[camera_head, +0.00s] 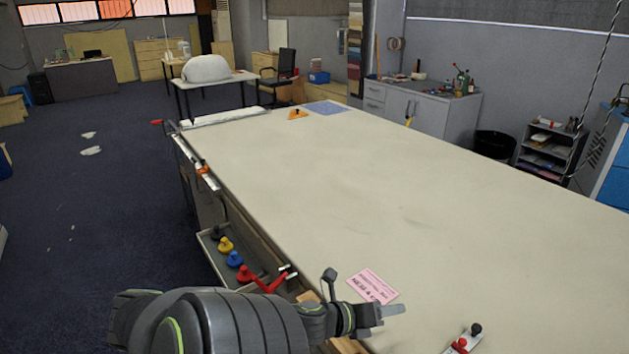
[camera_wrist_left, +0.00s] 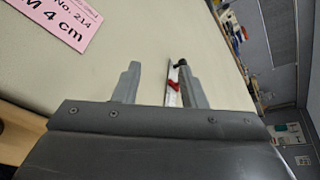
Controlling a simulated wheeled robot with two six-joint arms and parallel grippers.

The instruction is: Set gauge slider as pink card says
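The pink card (camera_head: 372,286) lies flat on the table near its front left edge. In the left wrist view the pink card (camera_wrist_left: 55,22) is partly cut off and shows "No. 214" and "M 4 cm". The gauge (camera_head: 459,340) lies at the bottom right of the head view, with a red slider (camera_head: 460,345) and a black knob. In the left wrist view the gauge (camera_wrist_left: 171,97) with its red slider (camera_wrist_left: 174,87) appears beyond the fingers, partly behind the right one. My left gripper (camera_head: 394,311) is open and empty, between card and gauge. My right gripper is out of view.
A tray (camera_head: 213,251) along the table's left side holds several coloured knobbed pieces. A red-handled tool (camera_head: 270,282) is at the tray's near end. A metal rail with an orange piece (camera_head: 203,171) lies along the left edge. The middle of the table (camera_head: 400,190) is clear.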

